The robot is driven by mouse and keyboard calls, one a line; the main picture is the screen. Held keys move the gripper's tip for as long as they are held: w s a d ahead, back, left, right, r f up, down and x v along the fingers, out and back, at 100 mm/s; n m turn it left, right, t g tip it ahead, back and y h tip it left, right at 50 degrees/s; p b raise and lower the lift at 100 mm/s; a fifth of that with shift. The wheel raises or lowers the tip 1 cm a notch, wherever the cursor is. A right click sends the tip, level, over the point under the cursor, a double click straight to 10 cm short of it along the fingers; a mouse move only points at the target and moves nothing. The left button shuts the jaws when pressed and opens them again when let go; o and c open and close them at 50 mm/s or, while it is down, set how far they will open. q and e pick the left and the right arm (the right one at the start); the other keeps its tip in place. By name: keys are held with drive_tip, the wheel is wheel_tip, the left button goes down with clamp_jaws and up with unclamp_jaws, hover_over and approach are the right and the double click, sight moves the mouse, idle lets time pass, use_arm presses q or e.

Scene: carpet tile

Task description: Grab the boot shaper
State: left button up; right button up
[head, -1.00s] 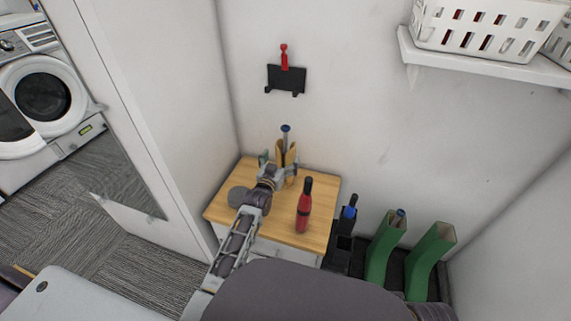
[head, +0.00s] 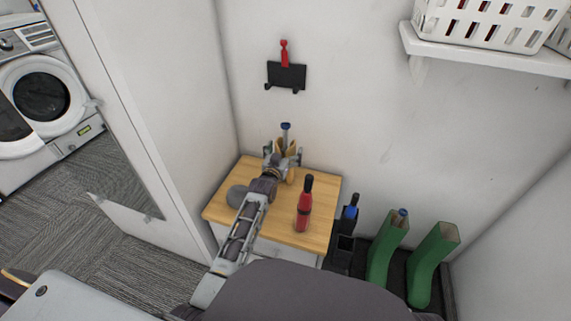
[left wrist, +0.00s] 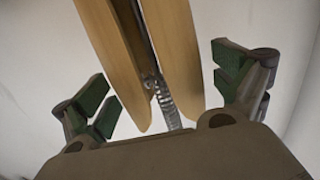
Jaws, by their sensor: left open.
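The boot shaper (head: 286,141) stands on the wooden cabinet top near the wall, a wooden split form with a blue knob at its top. In the left wrist view its two wooden halves (left wrist: 181,50) rise between my fingers, with a metal spring or screw between them. My left gripper (head: 283,158) is open around it, one green-padded finger on each side, with gaps to the wood visible on both sides in the left wrist view (left wrist: 165,88). My right gripper is not in view.
A red bottle with a black cap (head: 304,205) stands on the wooden cabinet top (head: 320,190), right of my left arm. Green boots (head: 432,265) stand in a black tray at the right. A black holder hangs on the wall (head: 287,76). A shelf with a white basket (head: 488,24) is upper right.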

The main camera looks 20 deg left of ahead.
use_arm(q)
drive_tip(key=shift+w, duration=0.25)
idle(0.3)
drive_tip(key=c, duration=1.7)
drive_tip(key=shift+r, duration=0.15)
drive_tip(key=shift+c, duration=0.2)
